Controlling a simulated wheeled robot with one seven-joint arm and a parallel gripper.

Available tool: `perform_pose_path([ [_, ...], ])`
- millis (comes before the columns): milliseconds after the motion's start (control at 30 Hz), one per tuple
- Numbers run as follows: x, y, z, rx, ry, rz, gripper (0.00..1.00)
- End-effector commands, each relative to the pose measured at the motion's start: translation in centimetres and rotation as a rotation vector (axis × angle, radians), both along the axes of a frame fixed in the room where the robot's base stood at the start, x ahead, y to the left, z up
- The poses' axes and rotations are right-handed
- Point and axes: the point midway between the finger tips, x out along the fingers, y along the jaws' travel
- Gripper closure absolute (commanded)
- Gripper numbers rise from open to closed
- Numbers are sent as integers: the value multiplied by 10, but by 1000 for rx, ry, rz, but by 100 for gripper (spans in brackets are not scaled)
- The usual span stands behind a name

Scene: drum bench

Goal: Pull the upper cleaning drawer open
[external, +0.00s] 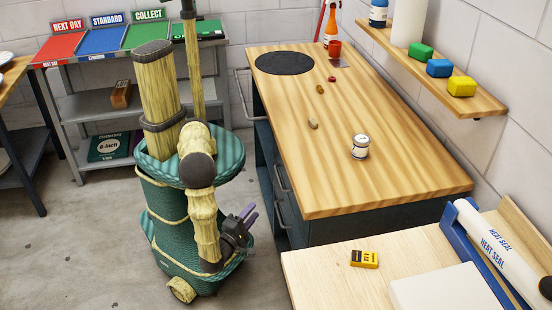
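The wooden-topped bench (400,192) has a dark cabinet body, and its drawer side faces left toward me, seen at a steep angle. An upper drawer handle (281,178) and a lower handle (281,212) show on that side near the front corner. Which of these belongs to the upper cleaning drawer is not readable, and how far any drawer stands out is hard to tell. My gripper (250,213), with purple fingers, is low beside the bench, left of the handles and apart from them. Its fingers show as two separate prongs with nothing between them.
A white jar (360,147), small brown pieces, a black round pad (284,63) and a red cup (335,48) are on the benchtop. A pale table (320,278) with a yellow box (364,259) stands in front. Grey shelving (70,104) is behind left. Floor at left is clear.

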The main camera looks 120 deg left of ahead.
Motion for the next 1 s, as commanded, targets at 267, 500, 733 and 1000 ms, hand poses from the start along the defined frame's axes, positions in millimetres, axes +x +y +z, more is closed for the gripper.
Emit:
perform_pose_path([
  [267, 0, 1, 0, -1, -1, 3, 68],
  [500, 0, 18, 3, -1, -3, 6, 68],
  [733, -1, 56, 8, -1, -3, 7, 68],
  [1000, -1, 103, 13, -1, -2, 7, 68],
])
